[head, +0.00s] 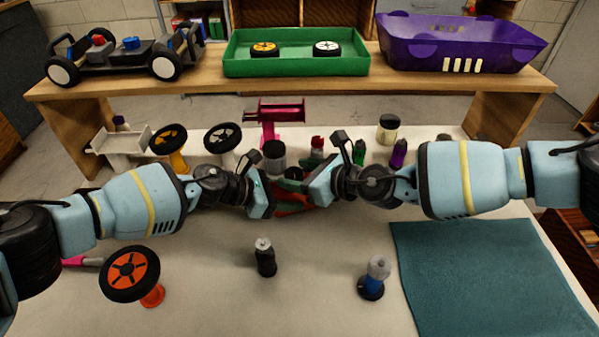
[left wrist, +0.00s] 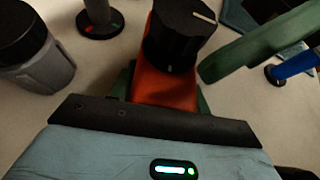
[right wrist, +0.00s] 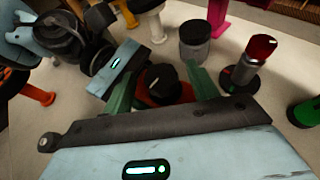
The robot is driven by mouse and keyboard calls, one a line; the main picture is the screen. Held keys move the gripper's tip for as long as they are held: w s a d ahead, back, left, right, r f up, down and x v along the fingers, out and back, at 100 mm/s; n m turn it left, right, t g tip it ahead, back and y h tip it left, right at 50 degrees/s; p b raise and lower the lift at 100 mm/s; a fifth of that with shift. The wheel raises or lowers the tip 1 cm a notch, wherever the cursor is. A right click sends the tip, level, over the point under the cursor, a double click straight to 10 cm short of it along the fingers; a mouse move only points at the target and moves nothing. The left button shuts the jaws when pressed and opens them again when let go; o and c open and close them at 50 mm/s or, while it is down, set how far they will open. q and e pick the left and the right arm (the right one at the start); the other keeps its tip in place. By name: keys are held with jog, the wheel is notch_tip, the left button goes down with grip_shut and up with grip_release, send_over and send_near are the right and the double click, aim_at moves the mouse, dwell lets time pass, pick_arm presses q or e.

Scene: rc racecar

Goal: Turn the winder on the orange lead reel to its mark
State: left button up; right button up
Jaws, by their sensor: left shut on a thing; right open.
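The orange lead reel (left wrist: 165,90) is an orange-red body with a black ribbed winder (left wrist: 180,40) on top. A pale line runs across the winder's top toward its upper right in the left wrist view. My left gripper (head: 276,198) is shut on the reel's body. My right gripper (right wrist: 162,88) is open, its green fingers on either side of the winder (right wrist: 161,80) in the right wrist view; I cannot tell whether they touch it. In the head view the grippers hide most of the reel (head: 292,210). The target mark is not clear to me.
A teal mat (head: 480,270) lies at right. An orange wheel (head: 130,274) is on a stand at left.

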jog(key=c, duration=1)
jog(key=shift+a, duration=0.1)
jog(key=shift+s+a+r+m+t+h, duration=0.15)
jog(key=shift+m+t+h, duration=0.25)
jog(key=shift+m, duration=0.2)
jog(key=m+t+h, duration=0.1)
jog(key=m+h, duration=0.1)
jog(key=m+t+h, duration=0.2)
jog(key=m+h, duration=0.1)
jog(key=shift+s+a+m+t+h, duration=0.15)
jog(key=shift+a+m+t+h, duration=0.1)
jog(key=shift+m+t+h, duration=0.05)
jog(key=m+h, duration=0.4)
jog(key=h, duration=0.1)
jog(key=shift+a+t, duration=0.25)
jog(key=shift+t, duration=0.05)
jog(key=shift+m+g+h, duration=0.4)
jog(key=shift+m+h, duration=1.2)
jog(key=shift+h, duration=0.2)
